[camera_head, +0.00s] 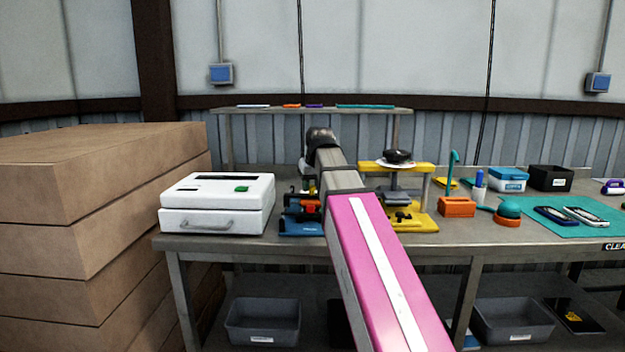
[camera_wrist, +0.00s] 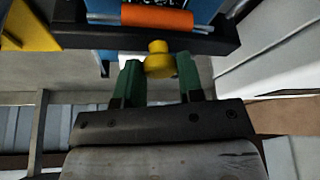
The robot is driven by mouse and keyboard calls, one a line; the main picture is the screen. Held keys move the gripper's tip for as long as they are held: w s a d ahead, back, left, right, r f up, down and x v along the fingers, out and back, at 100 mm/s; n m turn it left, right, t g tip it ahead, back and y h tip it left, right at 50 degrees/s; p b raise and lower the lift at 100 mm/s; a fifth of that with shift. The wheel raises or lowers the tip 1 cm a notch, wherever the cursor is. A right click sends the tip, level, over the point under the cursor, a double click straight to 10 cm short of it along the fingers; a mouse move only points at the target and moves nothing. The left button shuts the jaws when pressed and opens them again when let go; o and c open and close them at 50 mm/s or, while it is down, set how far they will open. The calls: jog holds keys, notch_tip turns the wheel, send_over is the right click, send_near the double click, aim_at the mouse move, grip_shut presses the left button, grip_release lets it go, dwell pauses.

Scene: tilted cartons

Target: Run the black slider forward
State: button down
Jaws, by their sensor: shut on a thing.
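The black slider (camera_wrist: 215,42) is a dark bar across the top of the wrist view, with a yellow knob (camera_wrist: 158,58) on its near side. An orange roller (camera_wrist: 157,17) lies just beyond the bar, over a blue base (camera_wrist: 205,10). My gripper (camera_wrist: 157,75) has its green fingers on either side of the yellow knob and is shut on it. In the head view, the blue-based fixture (camera_head: 298,229) stands on the bench, partly hidden behind my arm. My fingertips and the knob are hidden there.
A white box with a drawer (camera_head: 216,204) stands left of the fixture. A yellow press-like stand (camera_head: 425,222) is close on its right. An orange holder (camera_head: 457,207) and a teal mat (camera_head: 580,230) lie farther right. Stacked cartons (camera_head: 90,240) fill the left side.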

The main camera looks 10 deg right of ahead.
aim_at(311, 187)
jog(key=s, duration=0.4)
jog(key=shift+a, duration=0.4)
jog(key=c, duration=0.8)
grip_release()
jog(key=shift+o, duration=0.2)
jog(key=v, duration=1)
jog(key=shift+s+r, duration=0.2)
jog(key=shift+r, duration=0.2)
